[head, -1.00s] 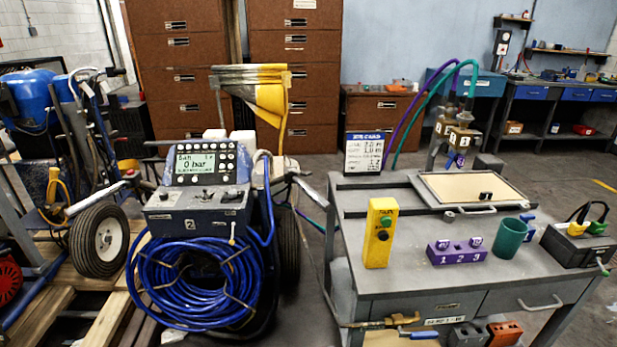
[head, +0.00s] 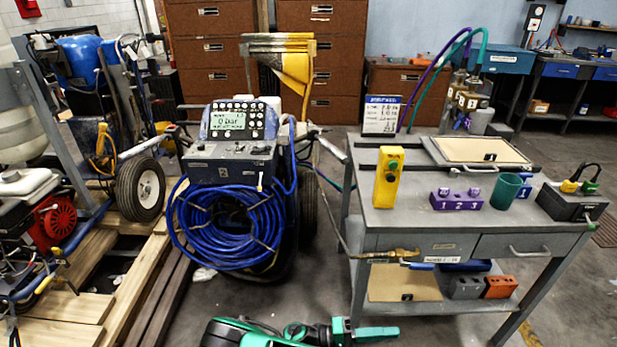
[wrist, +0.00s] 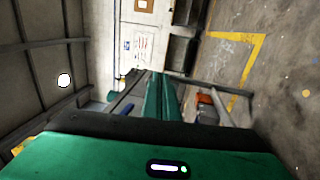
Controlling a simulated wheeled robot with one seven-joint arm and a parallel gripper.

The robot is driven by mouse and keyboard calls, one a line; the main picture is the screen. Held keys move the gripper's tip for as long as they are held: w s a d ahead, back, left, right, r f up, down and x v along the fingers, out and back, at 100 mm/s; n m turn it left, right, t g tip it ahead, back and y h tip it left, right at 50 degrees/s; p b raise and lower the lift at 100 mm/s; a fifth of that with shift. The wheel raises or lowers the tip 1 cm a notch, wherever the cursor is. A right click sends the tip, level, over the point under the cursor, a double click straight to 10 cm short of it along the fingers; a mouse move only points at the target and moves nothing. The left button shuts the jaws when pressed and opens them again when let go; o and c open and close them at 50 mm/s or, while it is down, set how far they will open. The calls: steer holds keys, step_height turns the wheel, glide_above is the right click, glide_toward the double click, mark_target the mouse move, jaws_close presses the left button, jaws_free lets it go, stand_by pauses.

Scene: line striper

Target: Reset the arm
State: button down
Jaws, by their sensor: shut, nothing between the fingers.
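My green and black arm shows low in the head view. My gripper (head: 392,334) reaches to the right there, above the floor in front of the grey cart. Its green fingers are shut with nothing between them. In the wrist view the closed fingers of my gripper (wrist: 162,80) point away from the camera, toward part of a cart. The green palm fills the bottom of that view. The gripper looks apart from everything around it.
The grey cart (head: 400,217) carries a yellow button box (head: 388,178), a purple numbered block (head: 456,200) and a green cup (head: 505,191). A line striper (head: 230,160) with coiled blue hose stands to the left. Wooden pallets (head: 60,306) lie at far left. Floor between striper and cart is open.

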steer(key=w+d+r+m+g+y, duration=0.15)
steer(key=d+r+y, duration=0.25)
steer(key=r, duration=0.4)
steer(key=d+r+m+g+y, duration=0.1)
steer(key=d+r+g+y, duration=0.3)
steer(key=r, duration=0.4)
steer(key=d+r+m+g+y, duration=0.2)
steer(key=d+r+y, duration=0.25)
steer(key=r, duration=0.35)
steer(key=s+d+r+m+t+y, duration=0.1)
steer(key=s+d+r+t+y, duration=0.2)
steer(key=s+r, duration=0.3)
steer(key=s+d+r+t+y, duration=0.3)
steer(key=s+r, duration=0.4)
steer(key=s, duration=0.4)
steer(key=shift+d+r+m+t+y, duration=0.2)
steer(key=shift+d+m+t+y, duration=0.2)
steer(key=shift+t+y, duration=0.45)
